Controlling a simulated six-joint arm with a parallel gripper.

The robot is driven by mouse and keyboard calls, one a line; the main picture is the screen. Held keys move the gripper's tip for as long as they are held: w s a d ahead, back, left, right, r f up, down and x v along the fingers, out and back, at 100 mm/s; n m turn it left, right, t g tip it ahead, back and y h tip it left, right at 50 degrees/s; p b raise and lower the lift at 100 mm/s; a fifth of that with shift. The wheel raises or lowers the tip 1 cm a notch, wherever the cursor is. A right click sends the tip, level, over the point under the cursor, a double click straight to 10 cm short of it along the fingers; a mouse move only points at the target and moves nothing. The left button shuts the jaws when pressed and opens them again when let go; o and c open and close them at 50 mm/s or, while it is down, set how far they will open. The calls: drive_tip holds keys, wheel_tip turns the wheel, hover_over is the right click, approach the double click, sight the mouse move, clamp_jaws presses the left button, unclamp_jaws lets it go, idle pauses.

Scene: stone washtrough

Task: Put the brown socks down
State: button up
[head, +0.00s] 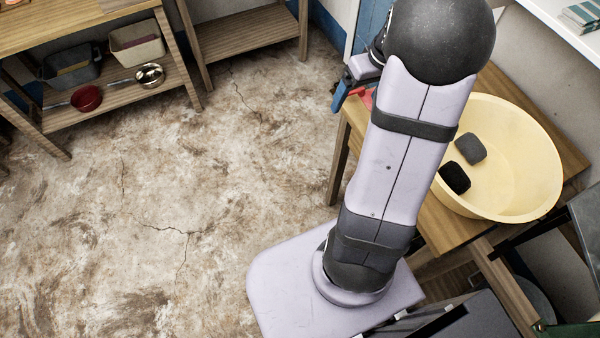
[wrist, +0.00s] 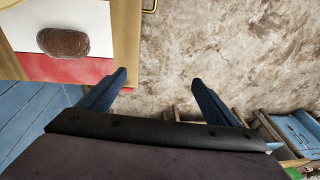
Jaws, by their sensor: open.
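The brown socks (wrist: 63,43), a rounded dark brown bundle, lie on a white area with a red strip (wrist: 60,69) along it, at the upper left of the wrist view. My gripper (wrist: 161,80) is open and empty, its two blue fingers apart over the floor, to the right of the socks and not touching them. In the head view a blue part of my gripper (head: 344,90) shows by the wooden table's edge, and my arm hides the brown socks.
A yellow basin (head: 535,150) on the wooden table (head: 450,228) holds a grey bundle (head: 470,149) and a black bundle (head: 454,178). A shelf unit (head: 120,92) with tubs, a red bowl and a metal pan stands at the upper left. The middle floor is clear.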

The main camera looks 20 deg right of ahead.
drive_tip(key=s+a+f, duration=0.1)
drive_tip(key=s+a, duration=0.3)
drive_tip(key=a, duration=0.3)
drive_tip(key=s+a+f+g, duration=0.1)
drive_tip(key=s+a, duration=0.3)
drive_tip(key=a, duration=0.3)
drive_tip(key=s+a+f+g+h, duration=0.1)
drive_tip(key=s+a, duration=0.3)
drive_tip(key=a, duration=0.4)
drive_tip(key=shift+s+f, duration=0.2)
drive_tip(key=shift+s, duration=0.2)
drive_tip(key=shift+r, duration=0.1)
